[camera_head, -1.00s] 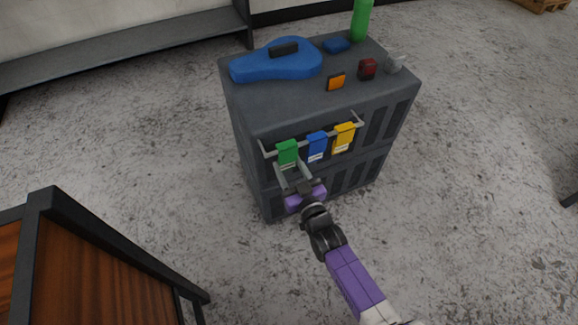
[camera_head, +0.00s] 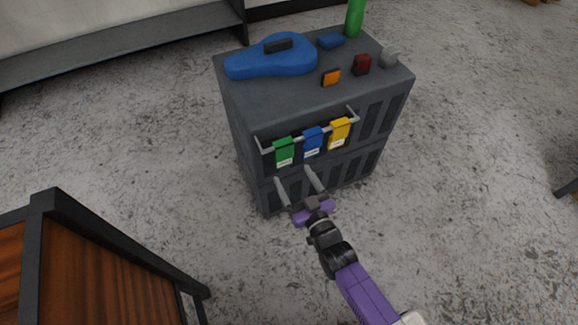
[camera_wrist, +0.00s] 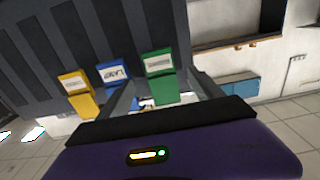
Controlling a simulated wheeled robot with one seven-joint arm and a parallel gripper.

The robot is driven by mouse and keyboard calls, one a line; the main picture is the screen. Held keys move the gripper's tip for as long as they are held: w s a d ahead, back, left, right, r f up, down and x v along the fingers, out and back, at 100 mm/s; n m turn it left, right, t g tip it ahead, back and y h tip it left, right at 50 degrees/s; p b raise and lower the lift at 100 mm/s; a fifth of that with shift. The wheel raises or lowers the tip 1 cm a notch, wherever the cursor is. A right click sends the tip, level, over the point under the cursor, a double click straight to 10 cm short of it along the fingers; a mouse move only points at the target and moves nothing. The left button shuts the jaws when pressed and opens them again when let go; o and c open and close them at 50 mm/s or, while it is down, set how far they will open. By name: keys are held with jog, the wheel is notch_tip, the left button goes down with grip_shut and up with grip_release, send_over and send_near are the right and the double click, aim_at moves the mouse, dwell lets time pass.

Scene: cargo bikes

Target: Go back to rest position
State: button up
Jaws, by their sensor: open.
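My gripper (camera_head: 300,188) is open and empty in the head view, in front of and below the rail on the grey crate's front. A green tag (camera_head: 284,152), a blue tag (camera_head: 313,142) and a yellow tag (camera_head: 340,133) hang in a row on that rail. My gripper is apart from the tags, nearest the green one. In the wrist view the green tag (camera_wrist: 159,75), blue tag (camera_wrist: 113,74) and yellow tag (camera_wrist: 77,93) hang beyond the fingers, with the green one nearest to them.
The grey crate (camera_head: 270,106) carries a blue case (camera_head: 272,62), an orange box (camera_head: 331,78), a red box (camera_head: 362,65), a grey item (camera_head: 388,57), a blue item (camera_head: 331,41) and a green bottle (camera_head: 355,18). A wooden cabinet (camera_head: 85,265) stands lower left.

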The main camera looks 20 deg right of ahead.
jog(key=shift+s, duration=0.8)
jog(key=s+r+g, duration=0.1)
jog(key=s+r, duration=0.5)
jog(key=s, duration=0.5)
jog(key=s+r+g, duration=0.1)
jog(key=s+r, duration=0.6)
jog(key=s, duration=0.5)
jog(key=s+r+g, duration=0.1)
jog(key=s+r, duration=0.5)
jog(key=s, duration=0.5)
notch_tip(320, 180, up, 18)
jog(key=p, duration=1.8)
jog(key=shift+s, duration=0.2)
jog(key=shift+f, duration=0.1)
